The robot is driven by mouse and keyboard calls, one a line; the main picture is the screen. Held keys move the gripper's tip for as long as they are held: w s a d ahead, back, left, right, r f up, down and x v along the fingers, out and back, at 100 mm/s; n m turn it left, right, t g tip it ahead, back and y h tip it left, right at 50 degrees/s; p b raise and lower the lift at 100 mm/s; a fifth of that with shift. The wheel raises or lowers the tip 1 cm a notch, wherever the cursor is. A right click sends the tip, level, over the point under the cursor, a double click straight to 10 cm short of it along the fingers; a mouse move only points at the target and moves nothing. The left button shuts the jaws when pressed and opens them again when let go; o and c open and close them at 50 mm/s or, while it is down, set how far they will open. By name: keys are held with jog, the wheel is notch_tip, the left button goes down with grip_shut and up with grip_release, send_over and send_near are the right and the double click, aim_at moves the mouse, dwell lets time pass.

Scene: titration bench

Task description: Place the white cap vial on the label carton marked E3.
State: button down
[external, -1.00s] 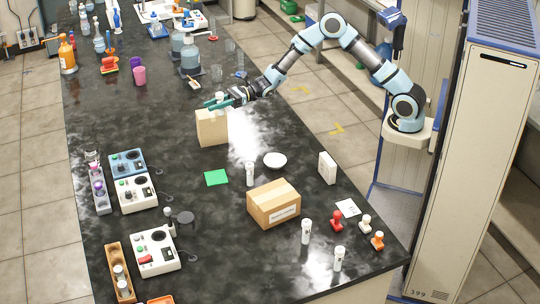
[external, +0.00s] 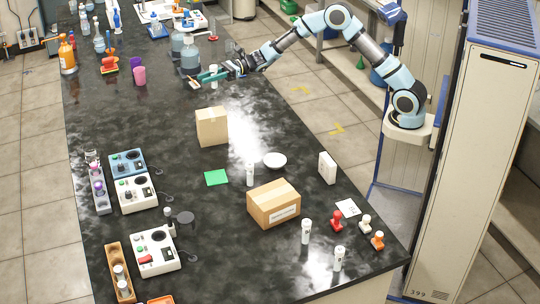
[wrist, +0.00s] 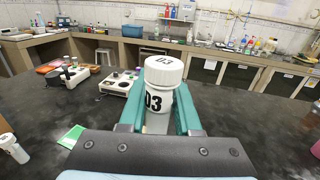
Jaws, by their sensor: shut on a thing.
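A white cap vial (wrist: 160,88) stands upright between the green fingers of my gripper (wrist: 158,118) in the wrist view. Its side marking looks like 03 or D3. In the external view, my gripper (external: 208,76) is shut on this vial (external: 214,72), above the far part of the bench. A tan carton (external: 212,128) stands nearer the camera, below and apart from the gripper. A brown carton (external: 268,205) with a white label stands at the middle right. I cannot read an E3 mark on any carton.
Other white vials (external: 306,232) stand on the dark bench, one beside a white bowl (external: 275,160). A white box (external: 327,168) and several stamps (external: 337,221) are at the right. Large bottles (external: 189,56) stand close behind the gripper. The bench around the green square (external: 216,177) is mostly clear.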

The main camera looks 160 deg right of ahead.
notch_tip(320, 180, down, 8)
jog(key=shift+r+p, duration=0.1)
jog(key=shift+p, duration=0.95)
jog(key=shift+f, duration=0.25)
jog(key=shift+f, duration=0.1)
jog(key=shift+f, duration=0.15)
jog(key=c, duration=0.6)
grip_release()
jog(key=shift+r, duration=0.2)
